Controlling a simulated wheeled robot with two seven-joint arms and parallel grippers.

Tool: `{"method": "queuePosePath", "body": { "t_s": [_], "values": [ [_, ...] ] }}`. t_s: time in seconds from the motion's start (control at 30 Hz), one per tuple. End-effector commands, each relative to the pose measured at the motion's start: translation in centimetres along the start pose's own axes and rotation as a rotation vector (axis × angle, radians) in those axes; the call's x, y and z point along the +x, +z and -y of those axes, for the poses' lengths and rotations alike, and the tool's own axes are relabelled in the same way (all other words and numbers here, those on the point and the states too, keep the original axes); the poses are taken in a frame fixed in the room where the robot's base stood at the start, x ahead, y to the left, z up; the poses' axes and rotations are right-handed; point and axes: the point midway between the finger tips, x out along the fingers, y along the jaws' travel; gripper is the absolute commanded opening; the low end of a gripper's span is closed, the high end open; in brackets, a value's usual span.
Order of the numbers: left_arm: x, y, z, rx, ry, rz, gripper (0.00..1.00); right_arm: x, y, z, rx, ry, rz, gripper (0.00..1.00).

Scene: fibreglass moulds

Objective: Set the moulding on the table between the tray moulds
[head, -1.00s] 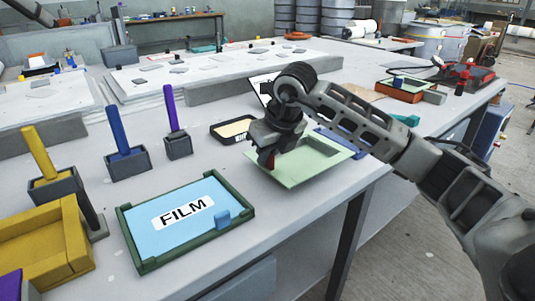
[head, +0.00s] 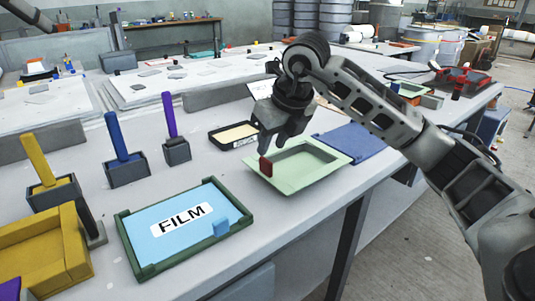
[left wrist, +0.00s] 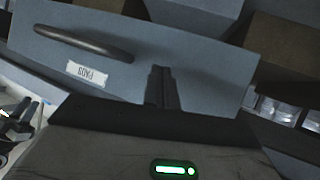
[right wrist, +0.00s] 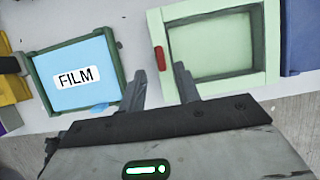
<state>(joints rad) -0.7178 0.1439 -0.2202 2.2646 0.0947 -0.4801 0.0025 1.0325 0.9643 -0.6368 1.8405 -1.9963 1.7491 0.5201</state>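The pale green moulding (head: 318,172) with a red tab (head: 266,167) lies on the table near its front edge. It also shows in the right wrist view (right wrist: 255,83). It lies between the green-framed tray mould marked FILM (head: 131,238) and a flat blue piece (head: 352,142) at its right. I cannot tell whether it touches the blue piece. My right gripper (head: 272,147) is just above the red tab, open and empty; its parted fingers (right wrist: 160,84) show in the right wrist view. My left gripper (left wrist: 161,72) is shut and empty before a drawer.
A yellow tray (head: 42,250) and upright-handled tools, yellow (head: 37,158), blue (head: 117,135) and purple (head: 169,114), stand at left. A black-rimmed tray (head: 222,143) lies behind the moulding. The left wrist view shows a grey drawer marked PADS (left wrist: 105,50).

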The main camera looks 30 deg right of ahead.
Motion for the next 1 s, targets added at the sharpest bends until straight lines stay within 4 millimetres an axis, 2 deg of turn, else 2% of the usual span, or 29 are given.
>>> {"method": "queuePosePath", "body": {
  "t_s": [0.03,0.1,0.3,1.0],
  "values": [
    [-0.1,-0.1,0.0,-0.001,0.0,0.002,0.0,-1.3,0.2,0.0,0.0,-0.001,0.006,0.33],
    [-0.1,-0.1,0.0,-0.001,0.0,0.003,0.0,-2.6,0.1,0.0,0.0,-0.001,0.004,0.33],
    [-0.1,-0.1,0.0,-0.002,-0.001,0.006,0.0,-5.0,0.1,0.0,0.0,0.0,0.002,0.33],
    [0.0,-0.2,0.1,-0.004,-0.003,0.003,0.0,-5.4,0.0,0.0,0.001,0.0,-0.001,0.33]
  ]
}}
